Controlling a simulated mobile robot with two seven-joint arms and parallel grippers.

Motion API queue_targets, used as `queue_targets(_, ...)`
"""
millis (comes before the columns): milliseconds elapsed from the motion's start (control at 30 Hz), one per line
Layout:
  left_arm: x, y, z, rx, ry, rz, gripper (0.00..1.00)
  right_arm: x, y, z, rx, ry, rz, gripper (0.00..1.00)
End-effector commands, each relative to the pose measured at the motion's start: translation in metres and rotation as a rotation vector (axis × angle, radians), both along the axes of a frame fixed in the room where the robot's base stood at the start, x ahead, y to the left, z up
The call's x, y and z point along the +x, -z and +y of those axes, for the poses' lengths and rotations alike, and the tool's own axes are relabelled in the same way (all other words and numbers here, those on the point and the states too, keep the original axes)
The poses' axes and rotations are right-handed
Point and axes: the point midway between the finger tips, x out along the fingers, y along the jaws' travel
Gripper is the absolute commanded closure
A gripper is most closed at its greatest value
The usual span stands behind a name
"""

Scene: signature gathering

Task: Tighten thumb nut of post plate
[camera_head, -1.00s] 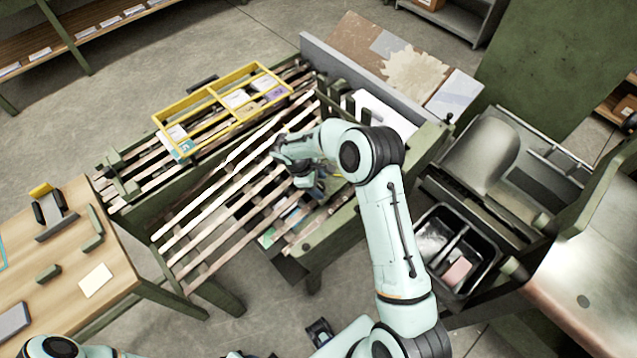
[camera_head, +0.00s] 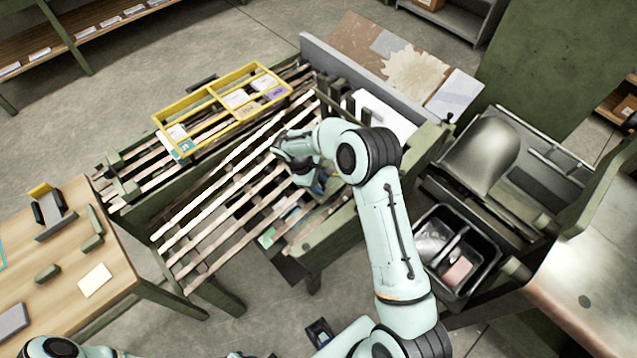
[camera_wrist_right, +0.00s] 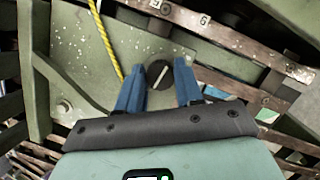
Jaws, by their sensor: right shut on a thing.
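In the right wrist view, the thumb nut (camera_wrist_right: 159,75) is a round black knob with a pale line across its face. It sits against a worn green plate (camera_wrist_right: 95,50), which I take for the post plate. My right gripper (camera_wrist_right: 160,84) has its two blue fingers on either side of the nut and is shut on it. In the head view, my right gripper (camera_head: 318,184) is low over the right end of the slatted bench, mostly hidden by my own wrist, and the nut is hidden. My left gripper is out of view; only a bit of its arm shows at bottom left.
A yellow divided frame (camera_head: 213,103) with papers lies on the slatted bench (camera_head: 215,225). A yellow cord (camera_wrist_right: 103,38) and a numbered rail (camera_wrist_right: 190,18) run close to the plate. A black bin (camera_head: 492,262) stands right of my arm. A wooden table (camera_head: 60,290) is at left.

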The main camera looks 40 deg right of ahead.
Motion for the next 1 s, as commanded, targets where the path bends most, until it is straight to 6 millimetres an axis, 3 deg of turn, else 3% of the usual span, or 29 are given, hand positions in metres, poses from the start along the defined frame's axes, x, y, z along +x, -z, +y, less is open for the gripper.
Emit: queue_targets(1000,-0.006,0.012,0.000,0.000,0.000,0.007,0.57,0.000,0.000,-0.003,0.012,0.941,-0.166,0.95)
